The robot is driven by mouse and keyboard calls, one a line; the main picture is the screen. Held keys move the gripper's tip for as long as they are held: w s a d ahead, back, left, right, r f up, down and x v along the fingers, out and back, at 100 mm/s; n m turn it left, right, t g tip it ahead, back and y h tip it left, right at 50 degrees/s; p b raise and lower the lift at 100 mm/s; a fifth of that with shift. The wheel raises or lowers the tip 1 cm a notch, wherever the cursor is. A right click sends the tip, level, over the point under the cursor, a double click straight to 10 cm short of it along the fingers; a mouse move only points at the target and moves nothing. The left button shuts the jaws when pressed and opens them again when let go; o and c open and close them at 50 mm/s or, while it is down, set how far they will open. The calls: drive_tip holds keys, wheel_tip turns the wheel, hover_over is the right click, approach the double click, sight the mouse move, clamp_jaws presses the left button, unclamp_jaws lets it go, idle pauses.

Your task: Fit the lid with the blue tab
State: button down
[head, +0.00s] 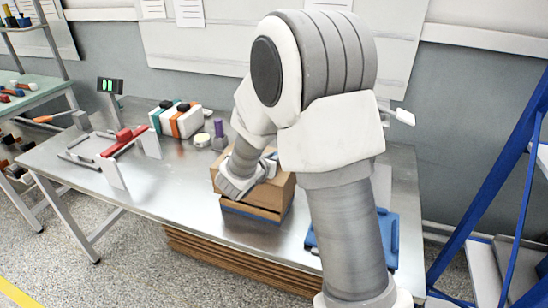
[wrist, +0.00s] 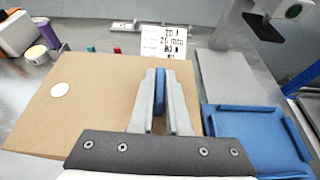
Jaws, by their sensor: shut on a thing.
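The brown cardboard lid (wrist: 95,105) fills the middle of the wrist view, with a white round spot on its left part. Its upright blue tab (wrist: 159,87) is between the fingers of my gripper (wrist: 160,90), which is shut on it. In the head view the brown box (head: 283,200) is on the metal bench, partly hidden by my arm. A dark gap shows along its front, above a lower brown strip and a blue edge (head: 255,220). I cannot tell whether the lid is fully seated.
A blue tray (wrist: 255,135) lies right of the box, near a grey stand (wrist: 225,80). A printed card (wrist: 163,42) stands behind. A purple cylinder (head: 219,128), a red-handled fixture (head: 124,139) and white cases (head: 180,120) stand to the left. A blue frame (head: 500,190) rises at the right.

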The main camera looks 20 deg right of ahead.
drive_tip(key=shift+f+b, duration=1.8)
drive_tip(key=shift+f, duration=0.2)
drive_tip(key=c, duration=0.8)
unclamp_jaws()
drive_tip(key=p+v, duration=0.2)
drive_tip(key=v, duration=1.5)
drive_tip(key=shift+s+a+r, duration=0.1)
drive_tip(key=shift+s+r, duration=0.05)
drive_tip(key=shift+s, duration=0.05)
